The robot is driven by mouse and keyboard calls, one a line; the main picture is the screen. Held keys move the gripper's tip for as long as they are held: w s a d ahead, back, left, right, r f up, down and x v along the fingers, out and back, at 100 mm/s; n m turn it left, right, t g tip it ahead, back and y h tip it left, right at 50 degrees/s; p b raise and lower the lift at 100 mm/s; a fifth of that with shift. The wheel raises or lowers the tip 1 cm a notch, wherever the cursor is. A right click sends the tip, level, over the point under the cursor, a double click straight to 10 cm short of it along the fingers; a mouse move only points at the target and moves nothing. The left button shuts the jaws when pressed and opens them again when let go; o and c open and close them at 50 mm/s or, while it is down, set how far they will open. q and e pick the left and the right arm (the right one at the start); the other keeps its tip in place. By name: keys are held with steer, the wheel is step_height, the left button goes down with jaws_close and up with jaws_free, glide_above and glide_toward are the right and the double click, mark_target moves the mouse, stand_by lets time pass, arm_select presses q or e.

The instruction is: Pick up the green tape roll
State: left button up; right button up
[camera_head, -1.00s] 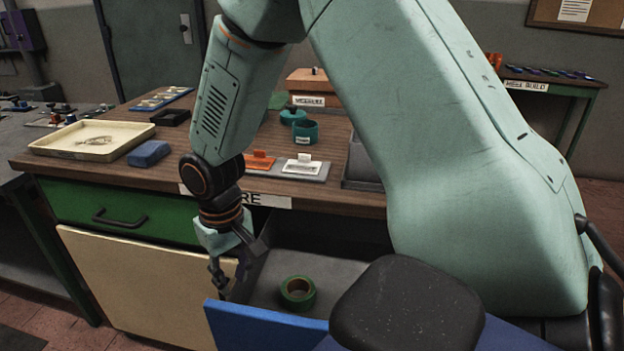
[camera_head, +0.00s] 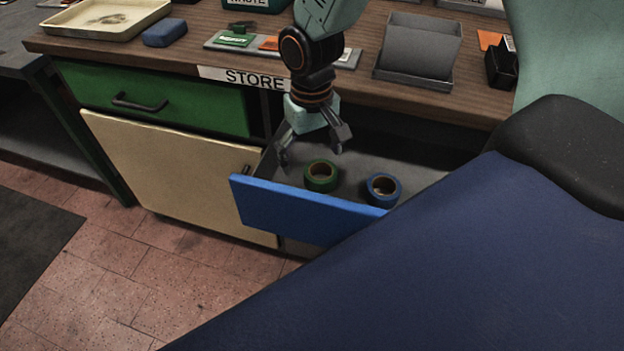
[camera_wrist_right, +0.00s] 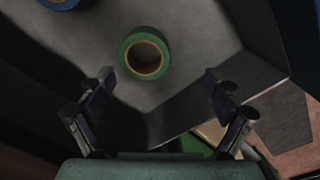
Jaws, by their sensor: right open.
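The green tape roll (camera_head: 321,176) lies flat in the open drawer, near its blue front. In the right wrist view the green tape roll (camera_wrist_right: 145,54) lies on the grey drawer floor, beyond and between my open fingertips. My right gripper (camera_head: 313,153) is open and empty, pointing down above the drawer, just behind and left of the roll. Its two fingers (camera_wrist_right: 158,82) are spread wide in the wrist view and appear apart from the roll. My left gripper is in neither view.
A blue tape roll (camera_head: 383,189) lies right of the green one in the drawer. The blue drawer front (camera_head: 290,208) and the drawer's side walls surround the rolls. The wooden bench top (camera_head: 200,62) with trays and holders is above and behind.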

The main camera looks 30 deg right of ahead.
mark_target(317, 177)
steer(key=shift+s+d+f+b, duration=0.45)
steer(key=shift+s+d+f, duration=0.2)
steer(key=shift+s+f, duration=0.3)
steer(key=f, duration=0.2)
steer(key=w+f+b, duration=0.1)
steer(key=f, duration=0.1)
steer(key=shift+w+a, duration=0.1)
steer(key=shift+a, duration=0.1)
steer(key=shift+f, duration=0.15)
steer(key=shift+s+d+r, duration=0.15)
steer(key=shift+s+r, duration=0.15)
steer(key=shift+s, duration=0.05)
steer(key=shift+c, duration=0.8)
steer(key=shift+w+f, duration=0.15)
steer(key=shift+w, duration=0.15)
steer(key=c, duration=0.4)
steer(key=shift+s, duration=0.3)
steer(key=c, duration=0.5)
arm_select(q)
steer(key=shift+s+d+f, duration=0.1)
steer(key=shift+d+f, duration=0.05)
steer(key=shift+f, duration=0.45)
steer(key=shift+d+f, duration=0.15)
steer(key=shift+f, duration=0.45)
arm_select(e)
steer(key=shift+w, duration=0.2)
steer(key=shift+c, duration=0.9)
